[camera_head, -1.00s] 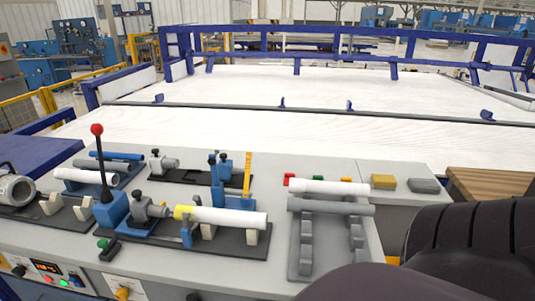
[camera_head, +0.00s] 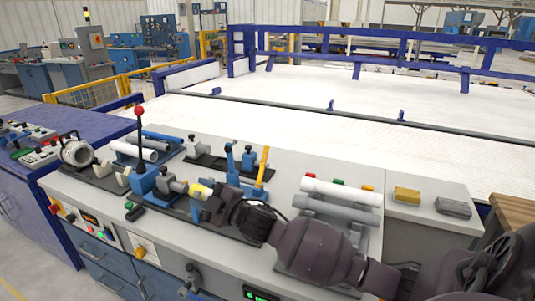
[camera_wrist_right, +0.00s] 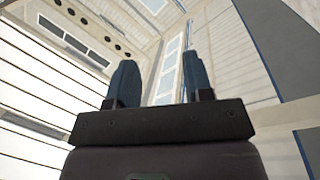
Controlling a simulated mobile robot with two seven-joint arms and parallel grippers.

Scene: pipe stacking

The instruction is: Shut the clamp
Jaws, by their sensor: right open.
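On the grey bench, a black lever with a red ball (camera_head: 140,111) stands upright from a blue block (camera_head: 143,181). Next to it a grey clamp-like fitting (camera_head: 172,184) faces a yellow-ended pipe (camera_head: 199,190). Blue upright clamp parts (camera_head: 231,164) stand behind the pipe. I cannot tell which of these is the clamp or whether it is open. My right gripper (camera_head: 213,204) is over the front of the bench, by the yellow pipe end, hiding much of that pipe. Its two blue-grey fingers (camera_wrist_right: 158,85) stand apart and empty in the wrist view. My left gripper is out of view.
A white pipe (camera_head: 342,191) and a grey pipe (camera_head: 330,211) lie on a rack at the right. Yellow (camera_head: 407,194) and grey (camera_head: 453,206) blocks lie beyond. A round metal fitting (camera_head: 77,153) sits at the left. A white conveyor surface (camera_head: 330,130) lies behind.

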